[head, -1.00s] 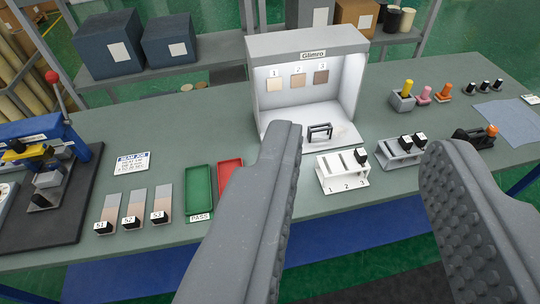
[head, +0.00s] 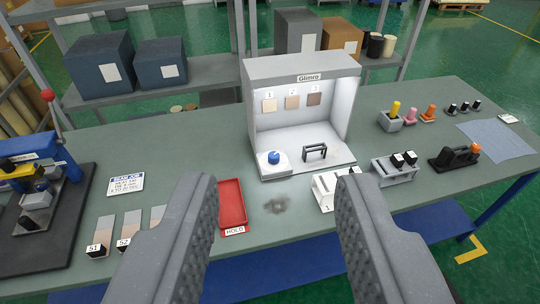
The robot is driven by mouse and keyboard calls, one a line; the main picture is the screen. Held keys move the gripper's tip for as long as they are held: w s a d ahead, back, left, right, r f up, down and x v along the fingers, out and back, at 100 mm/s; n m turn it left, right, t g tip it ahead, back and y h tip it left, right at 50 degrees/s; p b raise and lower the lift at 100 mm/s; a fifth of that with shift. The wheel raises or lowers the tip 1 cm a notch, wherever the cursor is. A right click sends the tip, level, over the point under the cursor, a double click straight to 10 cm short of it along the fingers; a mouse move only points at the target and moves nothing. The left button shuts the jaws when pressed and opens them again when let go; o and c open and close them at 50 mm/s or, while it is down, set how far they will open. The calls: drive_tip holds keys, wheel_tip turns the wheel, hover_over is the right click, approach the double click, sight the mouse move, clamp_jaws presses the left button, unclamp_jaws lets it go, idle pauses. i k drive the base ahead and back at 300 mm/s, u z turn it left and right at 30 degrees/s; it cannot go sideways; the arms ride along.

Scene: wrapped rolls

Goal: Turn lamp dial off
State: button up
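The lamp dial (head: 273,156) is a blue knob on a white base at the front left of the light booth (head: 300,66) marked Glimro. The booth's inside is brightly lit. My gripper (head: 278,200) is open and empty. Its two grey fingers stand wide apart over the near part of the table, in front of the booth and short of the dial. The dial is in clear view between and beyond the fingers. Which way the dial is turned is too small to tell.
A small black stand (head: 315,151) is in the booth, right of the dial. A red HOLD tray (head: 231,203) and a white numbered rack (head: 328,190) flank the free table between the fingers. A dark smudge (head: 275,204) marks it. A grey rack (head: 394,168) stands farther right.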

sight(273, 156)
drive_tip(key=z, duration=0.05)
drive_tip(key=i, duration=1)
drive_tip(key=u, duration=1.1)
drive_tip(key=k, duration=0.95)
drive_tip(key=z, duration=0.6)
drive_tip(key=i, duration=1)
drive_tip(key=u, duration=0.05)
